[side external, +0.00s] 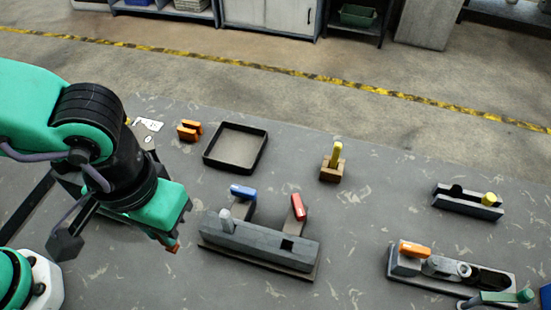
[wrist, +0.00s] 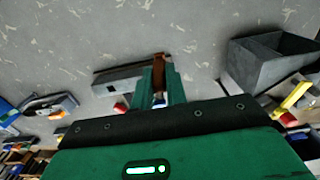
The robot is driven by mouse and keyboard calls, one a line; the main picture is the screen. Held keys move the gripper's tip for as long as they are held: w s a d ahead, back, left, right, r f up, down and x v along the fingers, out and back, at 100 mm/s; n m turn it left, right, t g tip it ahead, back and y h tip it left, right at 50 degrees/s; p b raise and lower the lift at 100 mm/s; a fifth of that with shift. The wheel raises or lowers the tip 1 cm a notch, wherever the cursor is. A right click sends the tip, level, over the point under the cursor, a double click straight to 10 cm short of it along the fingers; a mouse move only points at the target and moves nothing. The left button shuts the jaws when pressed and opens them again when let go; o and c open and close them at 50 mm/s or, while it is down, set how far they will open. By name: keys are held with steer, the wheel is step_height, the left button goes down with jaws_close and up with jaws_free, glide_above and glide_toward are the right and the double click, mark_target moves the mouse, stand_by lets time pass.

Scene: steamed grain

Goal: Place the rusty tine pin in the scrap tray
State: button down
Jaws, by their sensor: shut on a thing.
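My gripper (side external: 172,246) is at the left of the side external view, pointing down, beside the left end of the grey slotted block. It is shut on the rusty tine pin, whose reddish-brown end (side external: 174,249) shows just below the jaws. In the wrist view the brown pin (wrist: 159,68) stands out between the green fingers (wrist: 159,86); the rest of it is hidden by them. The scrap tray appears to be the black, square, shallow open tray (side external: 263,155) behind the block. It looks empty and stands apart from my gripper.
The grey block (side external: 260,246) has a blue handle (side external: 243,192), a red handle (side external: 298,207), a grey peg and a dark square hole. An orange piece (side external: 188,130) lies left of the tray. A brown block with a yellow peg (side external: 337,152) and two other fixtures stand right.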

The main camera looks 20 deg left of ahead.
step_height(320, 180, up, 3)
steer(key=shift+w+r, duration=0.1)
steer(key=shift+r, duration=0.05)
steer(key=w+d, duration=0.2)
steer(key=w, duration=1.9)
steer(key=f, duration=0.5)
steer(key=shift+s+d+f, duration=0.1)
steer(key=shift+s+d, duration=0.1)
steer(key=shift+d, duration=0.05)
steer(key=shift+w+a+f, duration=0.95)
steer(key=shift+w+f, duration=0.75)
steer(key=shift+f, duration=0.15)
steer(key=shift+w+a+f, duration=1)
steer(key=shift+w+f, duration=0.65)
steer(key=shift+f, duration=0.15)
steer(key=shift+w+a+f, duration=0.95)
steer(key=shift+w+f, duration=0.75)
steer(key=shift+f, duration=0.15)
steer(key=shift+f, duration=0.15)
